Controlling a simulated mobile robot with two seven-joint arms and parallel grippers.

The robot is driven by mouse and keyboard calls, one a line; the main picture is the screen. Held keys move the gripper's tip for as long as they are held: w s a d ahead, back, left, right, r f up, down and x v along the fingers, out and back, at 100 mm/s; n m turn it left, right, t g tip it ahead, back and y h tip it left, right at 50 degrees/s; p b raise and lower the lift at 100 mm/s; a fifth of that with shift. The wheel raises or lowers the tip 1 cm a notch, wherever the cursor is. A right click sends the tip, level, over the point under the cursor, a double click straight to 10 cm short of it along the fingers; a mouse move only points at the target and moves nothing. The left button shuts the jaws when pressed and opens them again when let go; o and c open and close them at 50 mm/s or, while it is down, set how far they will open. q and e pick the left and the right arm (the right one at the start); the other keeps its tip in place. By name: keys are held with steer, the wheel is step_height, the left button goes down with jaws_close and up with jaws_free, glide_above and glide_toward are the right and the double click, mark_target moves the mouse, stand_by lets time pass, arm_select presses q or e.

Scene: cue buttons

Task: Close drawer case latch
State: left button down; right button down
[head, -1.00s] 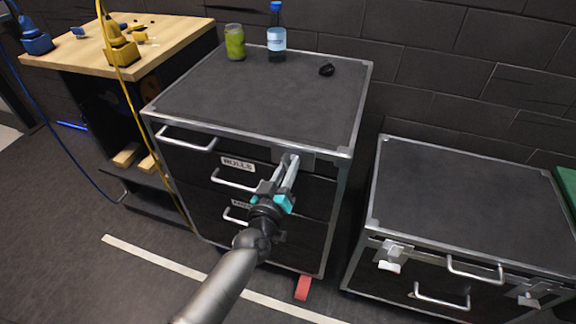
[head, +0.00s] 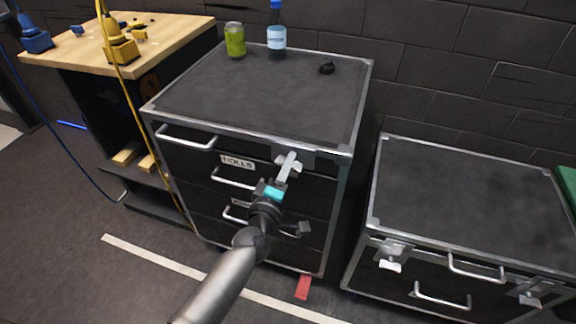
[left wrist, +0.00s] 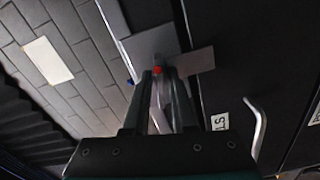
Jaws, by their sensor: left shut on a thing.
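The drawer case (head: 262,92) stands in the middle of the head view, a dark box with metal edges. Its latch (head: 291,160) is a light metal piece under the top front edge, right of centre. My left gripper (head: 285,174) is at the latch, shut on its wing-shaped handle. In the left wrist view, my left gripper's fingers (left wrist: 159,82) meet at the latch (left wrist: 192,62), with a small red spot between them. The fingers partly hide the handle, so I cannot tell its exact angle. My right gripper is not in view.
A green can (head: 235,40), a blue-capped bottle (head: 277,38) and a small black object (head: 327,67) stand on the case. Drawer handles (head: 187,142) stick out in front. A lower case (head: 470,205) stands at right. A wooden workbench (head: 165,38) is at left.

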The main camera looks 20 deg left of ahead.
arm_select(q)
steer(key=shift+n, duration=1.2)
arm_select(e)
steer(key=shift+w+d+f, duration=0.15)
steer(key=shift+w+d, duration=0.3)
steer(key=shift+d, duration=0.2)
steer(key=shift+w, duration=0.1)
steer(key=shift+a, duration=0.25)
arm_select(q)
steer(key=c, duration=1)
jaws_free()
steer(key=shift+o, duration=0.2)
